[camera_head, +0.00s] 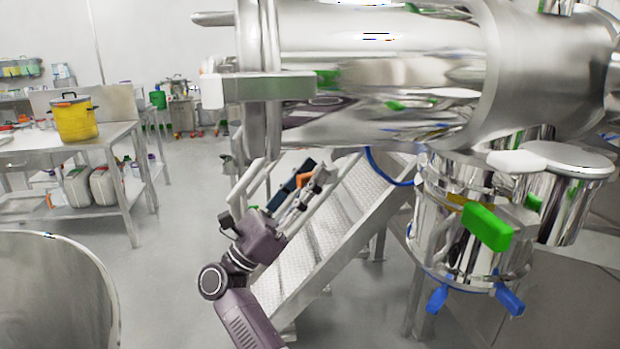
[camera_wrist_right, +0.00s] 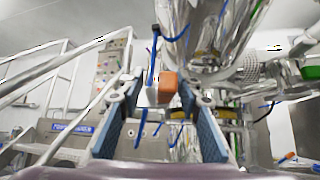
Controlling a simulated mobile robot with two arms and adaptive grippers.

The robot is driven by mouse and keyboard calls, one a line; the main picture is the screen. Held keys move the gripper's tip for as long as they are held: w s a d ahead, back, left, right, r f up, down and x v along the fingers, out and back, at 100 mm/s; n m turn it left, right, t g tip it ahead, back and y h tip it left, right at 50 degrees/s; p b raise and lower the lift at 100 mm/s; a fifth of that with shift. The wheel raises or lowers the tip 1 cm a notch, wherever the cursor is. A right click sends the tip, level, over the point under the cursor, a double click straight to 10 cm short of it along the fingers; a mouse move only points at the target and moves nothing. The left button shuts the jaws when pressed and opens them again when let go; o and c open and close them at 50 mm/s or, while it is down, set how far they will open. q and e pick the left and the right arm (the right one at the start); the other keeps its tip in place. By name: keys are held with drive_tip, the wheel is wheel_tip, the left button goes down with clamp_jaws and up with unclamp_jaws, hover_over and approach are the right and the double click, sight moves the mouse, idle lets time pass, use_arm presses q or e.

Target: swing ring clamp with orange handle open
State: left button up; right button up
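The orange handle (camera_head: 304,180) shows in the head view beside the fingers of my right gripper (camera_head: 300,190). In the right wrist view the orange handle (camera_wrist_right: 168,83) lies between the two blue-padded fingers of the right gripper (camera_wrist_right: 160,102), near their tips. A gap shows on both sides of it, and the fingers are apart. A pale block (camera_wrist_right: 153,95) joins the handle on its left. The ring of the clamp cannot be made out clearly, so I cannot tell whether it is open or closed. My left gripper is not in view.
A large steel vessel (camera_head: 400,70) hangs above the right arm. Metal steps (camera_head: 335,215) with railings stand behind the gripper. A steel container with a green handle (camera_head: 488,226) is at right. A table (camera_head: 95,140) with a yellow pot (camera_head: 75,120) stands at left. Open floor lies between.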

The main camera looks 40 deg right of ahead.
drive_tip(key=shift+a+f, duration=0.1)
drive_tip(key=v, duration=1.1)
drive_tip(key=shift+a+f, duration=0.2)
drive_tip(key=shift+f, duration=0.15)
drive_tip(key=shift+w, duration=0.15)
